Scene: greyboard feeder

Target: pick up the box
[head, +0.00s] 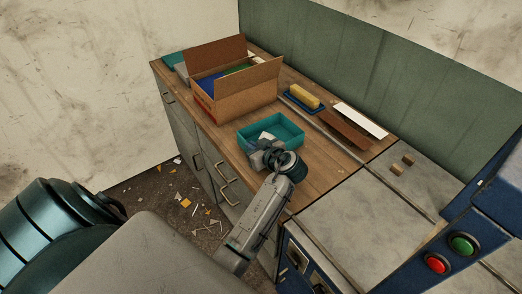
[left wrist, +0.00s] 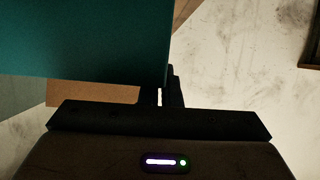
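A teal open box (head: 290,142) is on the wooden counter, its near left side behind my gripper. Something pale lies inside it. My left gripper (head: 264,152) is at the near left wall of this box. In the left wrist view the teal box (left wrist: 85,40) fills the upper left, close to the camera. The fingers (left wrist: 161,97) are nearly together at its lower edge, with a thin bright slit between them. They appear closed on the wall; the tips are partly hidden. A larger cardboard box (head: 240,104) with raised flaps stands behind, holding blue and green items. My right gripper is out of view.
Right of the teal box lie a yellow block (head: 304,96) on a dark blue tray, a brown strip (head: 345,131) and a white strip (head: 361,119). A grey machine top (head: 355,225) adjoins the counter (head: 322,172). Scraps litter the floor (head: 165,203).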

